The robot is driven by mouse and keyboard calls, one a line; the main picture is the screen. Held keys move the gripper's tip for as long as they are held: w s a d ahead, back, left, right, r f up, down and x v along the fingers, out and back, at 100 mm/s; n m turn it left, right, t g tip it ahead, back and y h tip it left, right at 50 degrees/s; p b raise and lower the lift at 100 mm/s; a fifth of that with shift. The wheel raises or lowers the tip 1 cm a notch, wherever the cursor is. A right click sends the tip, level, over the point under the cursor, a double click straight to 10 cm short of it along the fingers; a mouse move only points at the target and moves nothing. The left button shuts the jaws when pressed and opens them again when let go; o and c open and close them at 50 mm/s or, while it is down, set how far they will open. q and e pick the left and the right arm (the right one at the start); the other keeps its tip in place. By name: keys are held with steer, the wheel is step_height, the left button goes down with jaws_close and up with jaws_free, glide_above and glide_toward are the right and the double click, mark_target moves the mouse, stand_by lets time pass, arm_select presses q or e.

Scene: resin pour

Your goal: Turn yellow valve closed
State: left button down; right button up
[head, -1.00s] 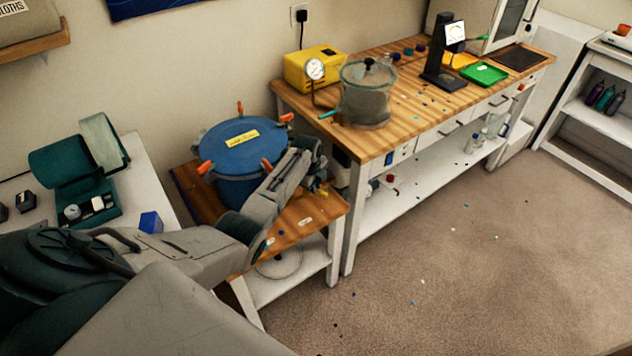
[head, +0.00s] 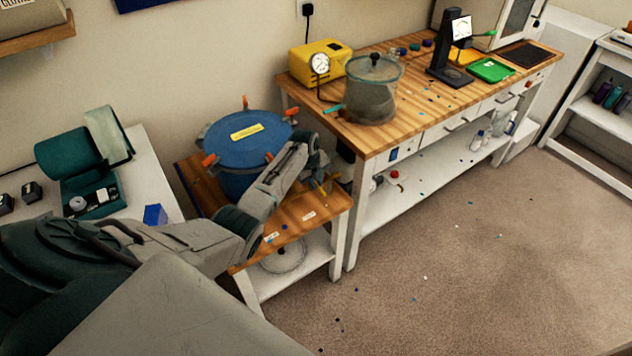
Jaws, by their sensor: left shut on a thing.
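The blue pressure pot (head: 243,140) with a blue lid, a yellow label and orange clamps stands on a low wooden-topped stand. The yellow valve (head: 328,184) shows as a small yellow part at the pot's right side, partly hidden by my left gripper. My left gripper (head: 318,170) reaches in from the left past the pot's front right side and is shut on the yellow valve. Its fingertips are small and partly hidden by the wrist. My right gripper is not in view.
The workbench (head: 395,133) at right holds a yellow pump (head: 312,62) with a gauge and a clear lidded chamber (head: 371,92). A white table (head: 148,172) with an open green case (head: 92,195) is at left. Carpet floor (head: 450,260) is open at front right.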

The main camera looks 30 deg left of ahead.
arm_select(q)
steer(key=c, duration=1.5)
jaws_free()
steer(key=r, duration=0.3)
steer(key=s+r+b, duration=0.1)
steer(key=r, duration=0.3)
steer(key=s+r+b, duration=0.1)
steer(key=r, duration=0.2)
steer(key=shift+a+r, duration=0.3)
steer(key=shift+a, duration=0.1)
steer(key=shift+f, duration=0.1)
